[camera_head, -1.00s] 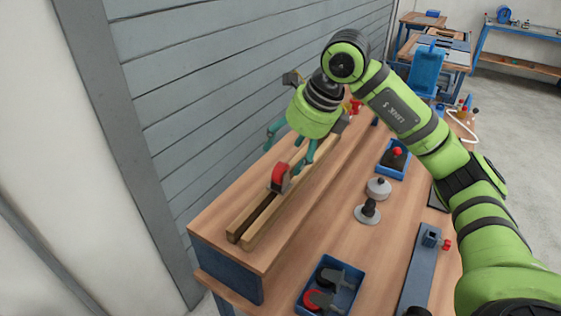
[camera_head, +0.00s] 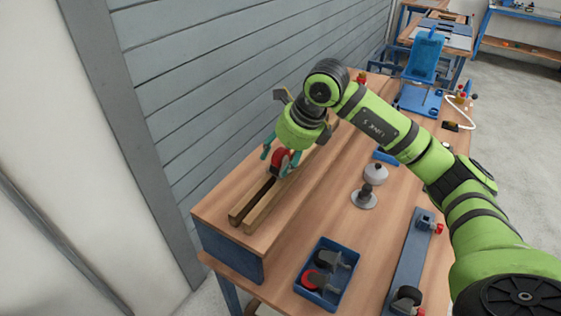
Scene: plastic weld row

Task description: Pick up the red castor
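A castor with a red wheel (camera_head: 281,160) and a grey bracket stands on the two wooden rails at the left of the bench. My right gripper (camera_head: 279,161) is over it, pointing down, with teal fingers on either side of the wheel. The left finger appears apart from the wheel, and the right finger partly covers it, so contact there is unclear. A second castor with a red wheel (camera_head: 313,280) lies in the blue tray (camera_head: 349,282) at the front, beside a black-wheeled castor (camera_head: 325,258). My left gripper is not in view.
The two wooden rails (camera_head: 262,207) run along the bench's left side near the grey wall. A round metal piece (camera_head: 375,174) and a flanged black-topped piece (camera_head: 364,197) stand mid-bench. A long grey-blue bar (camera_head: 407,262) lies at right. Bare wood shows between rails and tray.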

